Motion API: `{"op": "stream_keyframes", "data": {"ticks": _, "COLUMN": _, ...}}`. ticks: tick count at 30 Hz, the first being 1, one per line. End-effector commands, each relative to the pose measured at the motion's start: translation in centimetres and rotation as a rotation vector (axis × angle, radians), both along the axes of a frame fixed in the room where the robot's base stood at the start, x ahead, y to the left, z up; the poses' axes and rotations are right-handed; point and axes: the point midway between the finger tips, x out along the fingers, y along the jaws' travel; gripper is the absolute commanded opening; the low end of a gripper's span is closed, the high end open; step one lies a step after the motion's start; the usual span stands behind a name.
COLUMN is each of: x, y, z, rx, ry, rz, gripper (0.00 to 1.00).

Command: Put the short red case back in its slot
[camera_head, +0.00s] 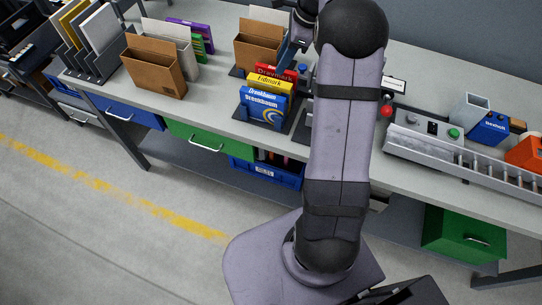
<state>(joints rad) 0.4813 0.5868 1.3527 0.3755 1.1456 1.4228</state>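A red case (277,71) with white lettering stands at the back of a short row, behind a yellow case (267,83) and blue cases (262,105). The row sits in a dark holder (244,122) on the workbench. My gripper (290,59) is just behind and above the right end of the red case, largely hidden by my own arm. I cannot tell whether it touches the case or whether its fingers are open or shut. The slots of the holder are mostly hidden by the cases.
Brown file boxes (155,73) and a dark rack of folders (92,62) stand on the bench (207,97) to the left. A red button (386,112) and a grey conveyor-like unit (440,150) lie to the right. Bare bench top shows left of the holder.

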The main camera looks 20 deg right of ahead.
Motion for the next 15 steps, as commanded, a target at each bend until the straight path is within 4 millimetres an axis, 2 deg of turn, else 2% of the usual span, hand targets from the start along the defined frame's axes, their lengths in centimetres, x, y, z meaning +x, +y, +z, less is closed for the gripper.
{"op": "stream_keyframes", "data": {"ticks": 1, "x": -1.1, "y": 1.8, "z": -0.1, "rx": -0.034, "ry": -0.005, "rz": 0.106, "gripper": 0.33}}
{"op": "stream_keyframes", "data": {"ticks": 6, "x": -6.0, "y": 7.2, "z": -1.1, "rx": -0.167, "ry": -0.029, "rz": 0.543, "gripper": 0.33}}
{"op": "stream_keyframes", "data": {"ticks": 8, "x": -8.2, "y": 8.9, "z": -1.6, "rx": -0.21, "ry": -0.039, "rz": 0.712, "gripper": 0.33}}
{"op": "stream_keyframes", "data": {"ticks": 12, "x": -13.7, "y": 12.2, "z": -3.1, "rx": -0.295, "ry": -0.063, "rz": 1.114, "gripper": 0.33}}
{"op": "stream_keyframes", "data": {"ticks": 15, "x": -17.7, "y": 13.9, "z": -4.2, "rx": -0.34, "ry": -0.08, "rz": 1.388, "gripper": 0.33}}
